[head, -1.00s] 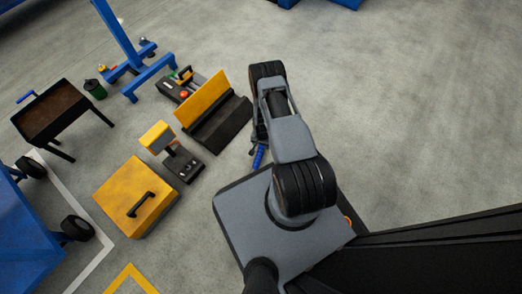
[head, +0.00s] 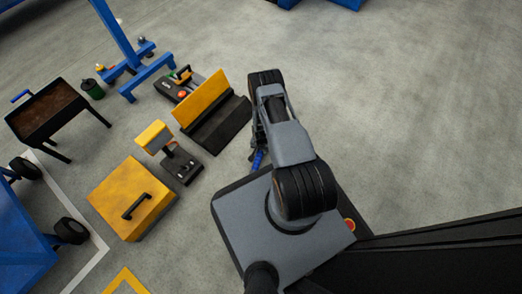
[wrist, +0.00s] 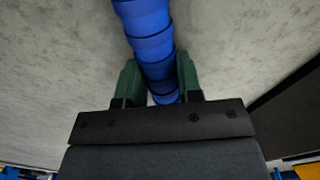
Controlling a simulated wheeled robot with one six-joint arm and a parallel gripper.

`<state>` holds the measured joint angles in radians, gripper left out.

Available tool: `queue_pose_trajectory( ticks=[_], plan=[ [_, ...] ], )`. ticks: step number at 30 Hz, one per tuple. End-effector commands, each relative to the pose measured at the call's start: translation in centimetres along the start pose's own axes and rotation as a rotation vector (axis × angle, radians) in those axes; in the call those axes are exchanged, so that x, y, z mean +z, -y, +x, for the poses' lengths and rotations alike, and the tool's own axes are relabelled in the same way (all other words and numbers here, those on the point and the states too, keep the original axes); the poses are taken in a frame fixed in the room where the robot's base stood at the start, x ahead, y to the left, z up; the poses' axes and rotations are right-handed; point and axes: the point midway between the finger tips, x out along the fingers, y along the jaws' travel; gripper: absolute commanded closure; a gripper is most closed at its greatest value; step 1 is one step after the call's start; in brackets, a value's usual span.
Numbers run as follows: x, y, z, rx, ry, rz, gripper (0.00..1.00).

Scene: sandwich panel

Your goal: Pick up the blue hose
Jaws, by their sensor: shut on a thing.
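The blue hose (wrist: 152,40) is ribbed and runs from the top of the wrist view down between the two green fingers of my gripper (wrist: 157,84). The fingers are shut on it, one on each side. In the head view a short piece of the blue hose (head: 257,160) shows beside my base, below my arm. My arm hides most of the gripper and the rest of the hose there.
A yellow and black angled stand (head: 215,120) is left of my arm. A yellow box with a handle (head: 118,190), a small yellow-topped device (head: 155,137) and a brown-topped table (head: 48,112) stand farther left. The floor (head: 420,120) to the right is clear.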

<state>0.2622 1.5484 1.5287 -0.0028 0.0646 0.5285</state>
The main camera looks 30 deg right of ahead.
Motion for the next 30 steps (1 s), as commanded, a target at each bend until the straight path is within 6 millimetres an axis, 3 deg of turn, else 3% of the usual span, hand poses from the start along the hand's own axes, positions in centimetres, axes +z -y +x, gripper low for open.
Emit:
queue_pose_trajectory(
  ticks=[9, 20, 26, 30],
  plan=[
    [0.0, 0.0, 0.0, -0.001, -0.001, 0.0, 1.0],
    [-0.1, 0.1, -0.8, -0.001, -0.001, 0.0, 1.0],
    [-0.1, 0.1, -3.5, -0.001, -0.002, 0.0, 1.0],
    [-1.6, 1.2, -5.8, -0.002, -0.004, 0.0, 1.0]
  ],
)
